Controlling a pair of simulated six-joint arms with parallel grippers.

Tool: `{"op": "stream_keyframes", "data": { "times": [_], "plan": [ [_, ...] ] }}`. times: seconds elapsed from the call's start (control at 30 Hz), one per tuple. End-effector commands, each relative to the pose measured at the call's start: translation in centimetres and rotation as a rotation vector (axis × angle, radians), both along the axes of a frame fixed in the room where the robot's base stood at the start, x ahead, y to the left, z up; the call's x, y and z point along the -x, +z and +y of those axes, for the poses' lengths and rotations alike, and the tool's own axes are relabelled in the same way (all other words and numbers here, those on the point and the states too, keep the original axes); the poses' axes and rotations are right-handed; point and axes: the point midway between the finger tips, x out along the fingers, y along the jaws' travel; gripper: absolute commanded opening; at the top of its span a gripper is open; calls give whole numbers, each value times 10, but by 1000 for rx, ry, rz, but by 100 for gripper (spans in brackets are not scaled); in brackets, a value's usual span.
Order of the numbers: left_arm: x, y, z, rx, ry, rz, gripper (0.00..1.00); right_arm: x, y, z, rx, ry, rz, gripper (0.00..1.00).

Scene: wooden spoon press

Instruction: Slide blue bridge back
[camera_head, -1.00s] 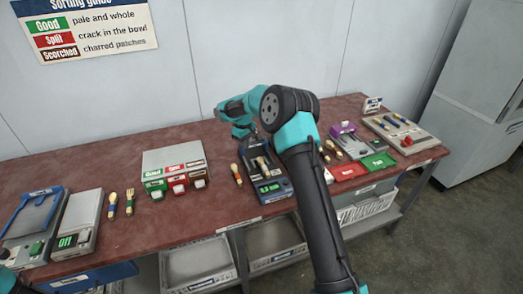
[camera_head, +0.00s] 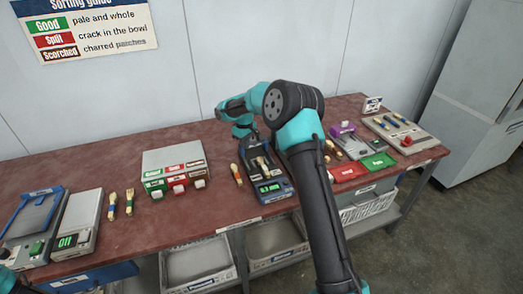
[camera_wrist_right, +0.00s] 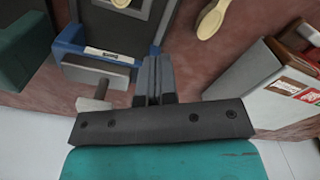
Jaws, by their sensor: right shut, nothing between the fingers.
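The dark press unit (camera_head: 272,188) with a green display stands mid-table in the head view, a wooden spoon lying in it. The blue bridge (camera_wrist_right: 70,42), with a pale label, spans the unit's back end in the right wrist view. In the head view my right arm and gripper largely hide it. My right gripper (camera_wrist_right: 152,68) is shut and empty, its fingertips beside the bridge and a grey block with a peg. I cannot tell whether they touch. The right gripper (camera_head: 251,138) shows small behind the unit in the head view. My left gripper is out of view.
The sorting box (camera_head: 174,160) with coloured labels stands further left. A unit with a purple bridge (camera_head: 343,128), a red tray (camera_head: 347,172) and a green tray (camera_head: 379,161) are right.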

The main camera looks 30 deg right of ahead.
Motion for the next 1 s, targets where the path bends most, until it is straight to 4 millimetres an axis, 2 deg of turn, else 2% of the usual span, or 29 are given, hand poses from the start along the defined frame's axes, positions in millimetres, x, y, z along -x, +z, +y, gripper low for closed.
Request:
{"op": "stream_keyframes", "data": {
  "times": [1.0],
  "plan": [
    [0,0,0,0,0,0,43,0,61,0,0,0,-1,0]
  ]
}}
